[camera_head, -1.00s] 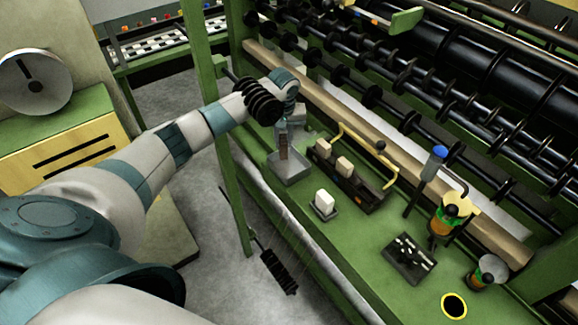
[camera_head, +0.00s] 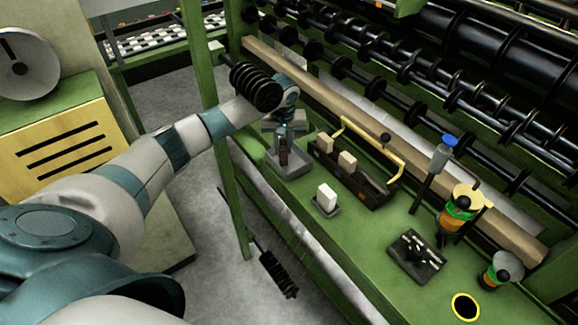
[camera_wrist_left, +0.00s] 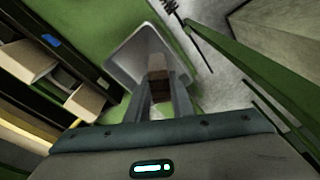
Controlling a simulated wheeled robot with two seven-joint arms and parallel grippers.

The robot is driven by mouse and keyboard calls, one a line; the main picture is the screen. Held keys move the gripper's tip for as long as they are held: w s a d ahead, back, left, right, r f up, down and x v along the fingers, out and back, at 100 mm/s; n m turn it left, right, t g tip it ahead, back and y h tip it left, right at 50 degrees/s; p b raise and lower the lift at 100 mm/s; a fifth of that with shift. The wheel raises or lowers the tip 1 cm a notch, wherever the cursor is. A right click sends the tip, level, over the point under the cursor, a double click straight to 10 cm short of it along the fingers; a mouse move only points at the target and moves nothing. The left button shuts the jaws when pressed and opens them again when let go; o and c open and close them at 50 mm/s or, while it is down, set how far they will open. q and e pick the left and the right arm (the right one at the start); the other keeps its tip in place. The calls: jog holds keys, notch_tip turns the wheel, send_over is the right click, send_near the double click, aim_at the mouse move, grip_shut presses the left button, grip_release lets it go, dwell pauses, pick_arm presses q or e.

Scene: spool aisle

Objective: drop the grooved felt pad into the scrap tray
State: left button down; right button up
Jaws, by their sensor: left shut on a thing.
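The grooved felt pad is a small brown piece (camera_wrist_left: 157,73) between the fingers of my left gripper (camera_wrist_left: 160,95). My left gripper also shows in the head view (camera_head: 283,143), pointing down, shut on the pad. The scrap tray is a grey, square, open tray (camera_head: 298,168) on the green bench. It also shows in the wrist view (camera_wrist_left: 122,62), with the pad over its opening. I cannot tell whether the pad touches the tray floor. The pad's grooves are too small to make out. My right gripper is not in view.
Right of the tray stands a dark caddy (camera_head: 372,188) with pale blocks and a yellow handle. A white block (camera_head: 327,193) sits on a small base in front. A dark tray of small pieces (camera_head: 416,256) lies farther right. Black rollers (camera_head: 455,75) run behind.

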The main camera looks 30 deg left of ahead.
pick_arm(q)
jog(key=shift+f, duration=0.1)
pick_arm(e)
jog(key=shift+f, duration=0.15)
pick_arm(q)
jog(key=c, duration=1.5)
grip_release()
jog(key=shift+o, duration=0.2)
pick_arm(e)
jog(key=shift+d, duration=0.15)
pick_arm(q)
notch_tip(320, 180, up, 17)
jog(key=s+d+b, duration=0.1)
jog(key=s+b, duration=0.1)
jog(key=b, duration=0.1)
jog(key=shift+d, duration=0.3)
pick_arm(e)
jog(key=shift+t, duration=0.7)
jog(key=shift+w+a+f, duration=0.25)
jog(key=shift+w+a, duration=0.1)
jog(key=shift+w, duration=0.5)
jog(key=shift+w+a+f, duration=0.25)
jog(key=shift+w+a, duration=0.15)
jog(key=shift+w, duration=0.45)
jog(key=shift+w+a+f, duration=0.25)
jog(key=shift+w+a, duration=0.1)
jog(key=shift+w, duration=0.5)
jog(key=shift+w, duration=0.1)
